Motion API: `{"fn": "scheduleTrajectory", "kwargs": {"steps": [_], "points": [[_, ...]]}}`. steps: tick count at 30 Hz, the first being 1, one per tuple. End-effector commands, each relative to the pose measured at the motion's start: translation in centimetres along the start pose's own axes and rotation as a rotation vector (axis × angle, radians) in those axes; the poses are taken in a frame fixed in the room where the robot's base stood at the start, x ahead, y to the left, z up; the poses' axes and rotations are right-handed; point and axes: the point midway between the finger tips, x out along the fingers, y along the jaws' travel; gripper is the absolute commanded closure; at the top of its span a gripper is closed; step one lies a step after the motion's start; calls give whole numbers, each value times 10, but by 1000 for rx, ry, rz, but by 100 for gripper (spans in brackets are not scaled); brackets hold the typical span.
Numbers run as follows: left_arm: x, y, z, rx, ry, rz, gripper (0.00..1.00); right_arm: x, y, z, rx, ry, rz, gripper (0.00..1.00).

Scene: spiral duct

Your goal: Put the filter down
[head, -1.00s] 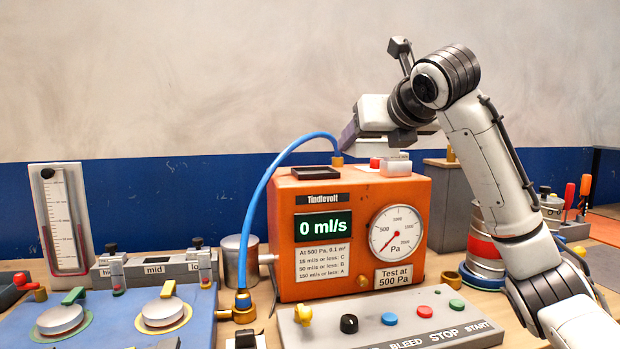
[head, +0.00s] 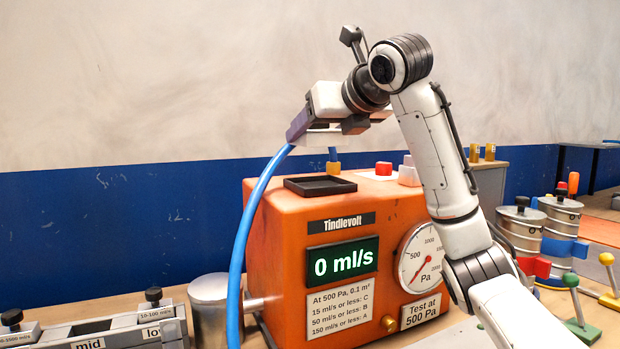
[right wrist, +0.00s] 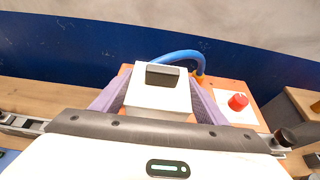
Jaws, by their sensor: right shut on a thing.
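The filter (right wrist: 160,97) is a white block with a dark grey piece on top, held between the purple-grey fingers of my right gripper (right wrist: 155,100). In the head view my right gripper (head: 328,128) is above the orange tester (head: 270,220), over its black tray (head: 320,186). The white underside of the filter (head: 335,139) shows below the fingers, apart from the tray. The tray looks empty in the head view; in the right wrist view the filter and gripper hide it. My left gripper is not in view.
A blue hose (head: 246,225) arches up in front of the tester and passes behind my gripper. A metal canister (head: 208,312) stands left of the tester.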

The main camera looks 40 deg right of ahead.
Motion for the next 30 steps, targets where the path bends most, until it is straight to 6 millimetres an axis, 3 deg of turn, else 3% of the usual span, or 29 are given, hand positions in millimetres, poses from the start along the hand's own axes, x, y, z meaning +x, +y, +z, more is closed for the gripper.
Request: {"fn": "scheduleTrajectory", "kwargs": {"steps": [1, 13, 22, 30], "points": [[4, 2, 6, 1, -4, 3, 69, 5, 0, -12, -1, 0, 0, 58], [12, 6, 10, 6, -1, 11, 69, 24, 1, -57, 0, 1, 1, 58], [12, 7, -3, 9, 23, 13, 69, 25, 0, -60, 1, -2, 0, 58], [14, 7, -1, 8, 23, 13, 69, 27, 0, -66, -1, -2, 0, 58]]}}
